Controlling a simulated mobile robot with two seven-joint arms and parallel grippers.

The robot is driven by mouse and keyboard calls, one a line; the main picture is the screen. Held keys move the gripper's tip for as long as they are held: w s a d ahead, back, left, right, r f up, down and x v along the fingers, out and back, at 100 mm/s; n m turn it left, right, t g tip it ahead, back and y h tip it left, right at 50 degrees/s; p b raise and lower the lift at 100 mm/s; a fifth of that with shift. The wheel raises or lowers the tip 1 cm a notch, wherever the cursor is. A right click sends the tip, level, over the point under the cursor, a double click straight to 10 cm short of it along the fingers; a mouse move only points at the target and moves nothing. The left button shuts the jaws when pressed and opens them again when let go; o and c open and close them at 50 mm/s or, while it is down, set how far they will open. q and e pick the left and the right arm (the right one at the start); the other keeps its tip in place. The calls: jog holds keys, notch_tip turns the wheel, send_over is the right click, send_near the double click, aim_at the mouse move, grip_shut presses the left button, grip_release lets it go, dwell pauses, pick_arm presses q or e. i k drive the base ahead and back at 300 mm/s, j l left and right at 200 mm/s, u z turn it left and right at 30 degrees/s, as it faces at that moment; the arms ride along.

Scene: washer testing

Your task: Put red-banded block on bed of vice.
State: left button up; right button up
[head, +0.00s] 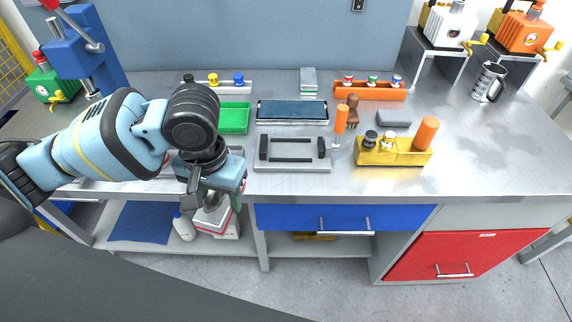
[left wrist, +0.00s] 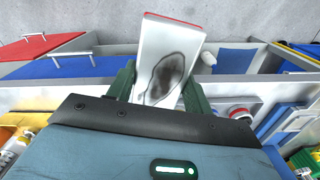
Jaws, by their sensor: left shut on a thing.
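My left gripper (head: 211,200) hangs at the front edge of the bench, left of centre. In the left wrist view, its dark green fingers (left wrist: 162,85) are shut on a white block (left wrist: 165,55) with a dark stain and a red band along its far edge. In the head view the block is hard to tell from the white things behind it. A flat grey fixture with two black uprights, which looks like a low vice (head: 292,167), lies on the bench right of the gripper. Its bed looks empty. My right gripper is out of view.
Behind are a green tray (head: 235,118), a dark blue-topped plate (head: 292,110) and an orange rack (head: 370,91). A yellow holder (head: 393,157) stands right of the fixture. A blue press (head: 80,60) stands at the left. The bench's right part is mostly clear.

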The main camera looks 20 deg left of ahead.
aim_at(292, 151)
jog(key=z, duration=2.35)
jog(key=k+j, duration=0.7)
jog(key=j, duration=0.15)
jog(key=k+j, duration=0.65)
jog(key=j, duration=0.15)
